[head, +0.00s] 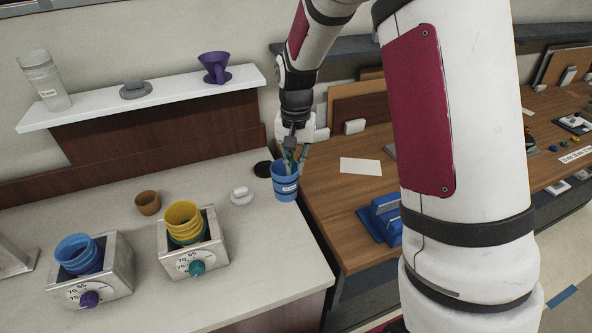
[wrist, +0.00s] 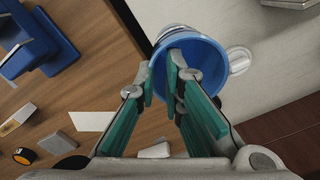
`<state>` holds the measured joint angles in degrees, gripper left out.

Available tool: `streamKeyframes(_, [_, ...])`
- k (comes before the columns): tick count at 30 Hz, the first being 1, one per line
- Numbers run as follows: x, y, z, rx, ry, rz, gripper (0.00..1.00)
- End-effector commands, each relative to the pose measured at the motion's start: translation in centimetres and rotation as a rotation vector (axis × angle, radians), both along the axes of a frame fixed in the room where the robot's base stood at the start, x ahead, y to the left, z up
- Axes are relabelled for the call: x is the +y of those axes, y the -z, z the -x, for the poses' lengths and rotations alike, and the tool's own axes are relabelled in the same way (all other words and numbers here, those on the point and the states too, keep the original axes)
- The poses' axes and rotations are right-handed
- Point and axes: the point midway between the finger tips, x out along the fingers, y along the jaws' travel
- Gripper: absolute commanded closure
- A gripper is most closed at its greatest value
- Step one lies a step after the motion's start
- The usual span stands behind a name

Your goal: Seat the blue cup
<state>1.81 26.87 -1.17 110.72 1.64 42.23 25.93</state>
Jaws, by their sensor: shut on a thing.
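A blue cup with a white label (head: 285,188) is at the right edge of the pale counter in the head view. It looks upright; I cannot tell whether its base touches the counter. My gripper (head: 292,163) comes down from above, shut on its rim. In the wrist view the teal fingers (wrist: 163,78) straddle the wall of the blue cup (wrist: 205,50), one inside and one outside. Other blue cups (head: 76,250) sit nested in the left grey box with a purple dial (head: 92,292). Yellow cups (head: 184,218) sit in the grey box with a teal dial (head: 197,258).
A brown cup (head: 148,203), a small white item on a round base (head: 241,195) and a black disc (head: 263,169) are on the counter. A shelf (head: 150,95) runs behind. A blue stand (head: 382,218) and white card (head: 361,166) lie on the wooden counter.

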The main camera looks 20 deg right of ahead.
Motion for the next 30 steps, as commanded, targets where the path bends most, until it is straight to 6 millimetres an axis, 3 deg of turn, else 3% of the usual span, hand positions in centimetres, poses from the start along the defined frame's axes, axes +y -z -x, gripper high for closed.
streamKeyframes(21, [0.0, -5.3, 0.0, -0.004, 0.0, 0.0, 1.0])
streamKeyframes(30, [0.0, -6.5, 0.0, -0.001, 0.0, 0.0, 1.0])
